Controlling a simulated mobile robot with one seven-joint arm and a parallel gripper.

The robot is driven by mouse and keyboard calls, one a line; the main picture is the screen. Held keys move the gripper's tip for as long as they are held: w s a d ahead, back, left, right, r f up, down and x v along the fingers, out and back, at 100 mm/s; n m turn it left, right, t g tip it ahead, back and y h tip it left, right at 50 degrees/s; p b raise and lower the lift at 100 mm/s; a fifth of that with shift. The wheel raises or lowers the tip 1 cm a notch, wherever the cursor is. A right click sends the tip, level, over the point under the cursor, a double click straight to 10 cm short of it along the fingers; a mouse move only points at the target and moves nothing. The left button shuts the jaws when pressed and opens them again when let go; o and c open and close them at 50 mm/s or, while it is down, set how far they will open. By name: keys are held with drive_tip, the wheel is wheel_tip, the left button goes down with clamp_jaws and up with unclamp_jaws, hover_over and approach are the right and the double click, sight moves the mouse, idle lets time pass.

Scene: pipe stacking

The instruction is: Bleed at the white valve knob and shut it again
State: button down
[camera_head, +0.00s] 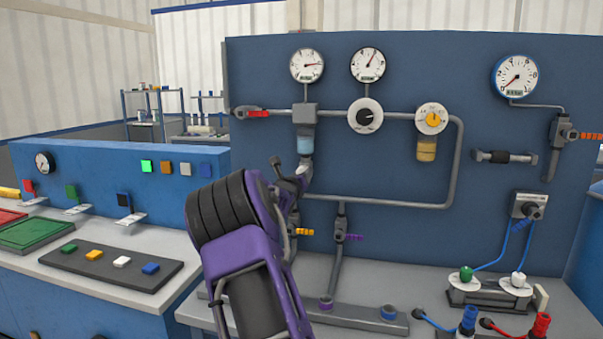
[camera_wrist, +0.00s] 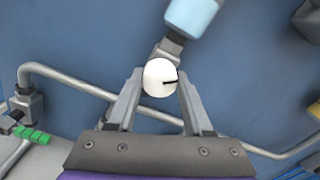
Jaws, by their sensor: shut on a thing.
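The white valve knob (camera_wrist: 159,77) sits between the two fingers of my gripper (camera_wrist: 161,88) in the wrist view. My gripper is shut on the knob. The knob is on a grey fitting (camera_wrist: 169,48) below a light blue bowl (camera_wrist: 193,15). In the head view the light blue bowl (camera_head: 305,144) hangs under a grey block on the panel. My gripper (camera_head: 288,174) is just below it, and my purple arm hides part of the pipework there.
Grey pipes (camera_head: 380,202) run across the blue panel (camera_head: 420,80) around my gripper. An orange handle (camera_head: 304,232) and a purple handle (camera_head: 354,237) are on pipes below. Three gauges are along the top, including a left one (camera_head: 307,65). A dial (camera_head: 365,116) is to the right.

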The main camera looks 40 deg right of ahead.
drive_tip(key=n+p, duration=0.8)
drive_tip(key=n, duration=0.2)
drive_tip(key=shift+f+n, duration=0.1)
drive_tip(key=shift+n, duration=0.4)
drive_tip(key=shift+c, duration=1.5)
unclamp_jaws()
drive_tip(key=v, duration=1.7)
drive_tip(key=shift+a, duration=0.25)
drive_tip(key=shift+s, duration=0.1)
